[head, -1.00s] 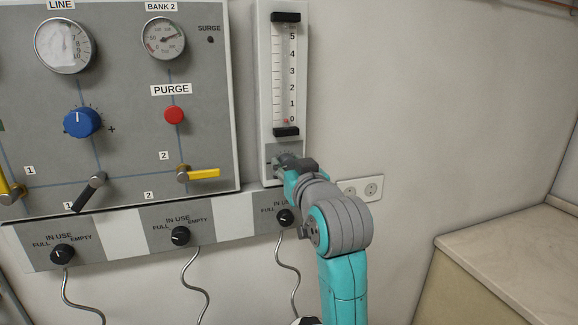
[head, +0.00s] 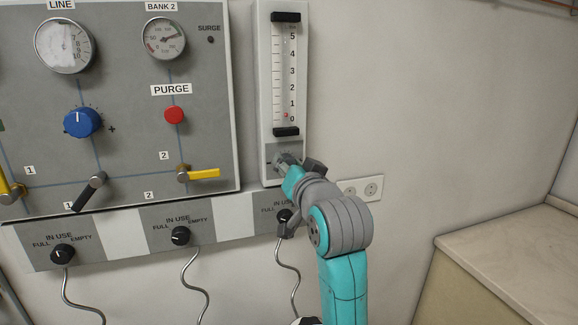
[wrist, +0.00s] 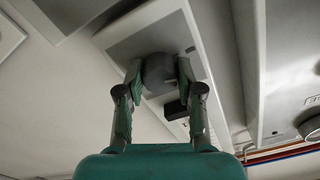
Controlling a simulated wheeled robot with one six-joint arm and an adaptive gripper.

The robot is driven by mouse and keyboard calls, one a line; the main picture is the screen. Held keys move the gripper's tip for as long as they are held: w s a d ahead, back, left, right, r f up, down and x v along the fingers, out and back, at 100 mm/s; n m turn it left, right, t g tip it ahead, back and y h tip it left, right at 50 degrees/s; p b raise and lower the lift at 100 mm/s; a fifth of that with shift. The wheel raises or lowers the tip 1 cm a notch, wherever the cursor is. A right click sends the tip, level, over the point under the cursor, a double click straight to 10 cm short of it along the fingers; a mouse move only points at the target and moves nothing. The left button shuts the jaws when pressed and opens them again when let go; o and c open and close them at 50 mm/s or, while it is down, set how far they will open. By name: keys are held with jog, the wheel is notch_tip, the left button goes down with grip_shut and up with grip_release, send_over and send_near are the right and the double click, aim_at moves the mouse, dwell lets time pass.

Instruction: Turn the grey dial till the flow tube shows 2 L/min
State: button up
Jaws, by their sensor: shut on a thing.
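The flow tube (head: 285,70) is a tall clear gauge on the wall with a scale from 0 at the bottom to 5 at the top. Its small red float (head: 286,115) sits just above the 0 mark, well below 1. The grey dial (wrist: 158,73) is below the tube. My gripper (wrist: 160,78) is shut on it, one finger on each side, in the wrist view. In the head view my gripper (head: 284,164) reaches the plate under the tube and largely hides the dial.
Left of the tube is a grey panel with a blue knob (head: 82,122), a red purge button (head: 174,115) and a yellow lever (head: 203,173). A black knob (head: 284,216) lies just below my wrist. Wall sockets (head: 360,188) are to the right.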

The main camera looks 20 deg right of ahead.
jog(key=m, duration=1)
jog(key=shift+m, duration=0.3)
dwell(0.4)
jog(key=o, duration=1.2)
jog(key=shift+c, duration=0.2)
jog(key=shift+s, duration=0.1)
jog(key=s, duration=1.1)
jog(key=shift+s, duration=0.4)
